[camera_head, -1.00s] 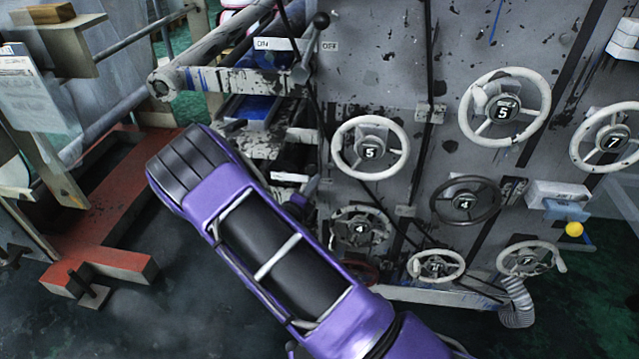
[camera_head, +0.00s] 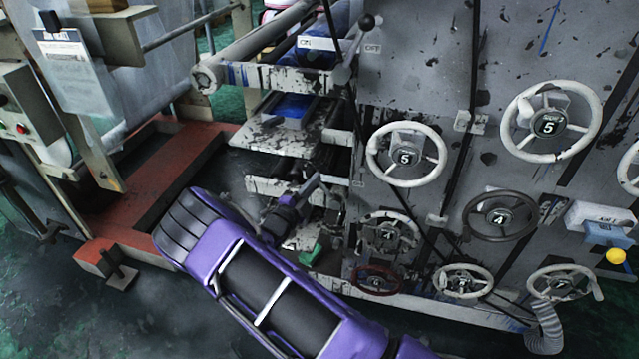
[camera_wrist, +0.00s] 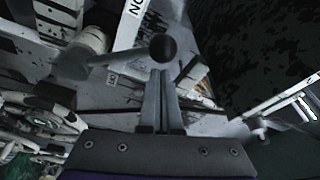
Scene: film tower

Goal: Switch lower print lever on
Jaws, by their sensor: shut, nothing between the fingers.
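My gripper (camera_head: 316,183) is shut and empty in front of the dark slots left of the handwheels, below a lever. Its two fingers lie side by side in the wrist view (camera_wrist: 160,74). That view shows a lever's black ball knob (camera_wrist: 163,47) just beyond the fingertips, its arm running left; contact cannot be told. I cannot tell whether both views show the same lever. No separate lower lever is clear in the head view.
White handwheels (camera_head: 406,155) and a dark one (camera_head: 500,214) cover the panel at right. A roller bar (camera_head: 255,50) juts out above my arm. A red base frame (camera_head: 165,180) stands at left. Dark floor lies in front.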

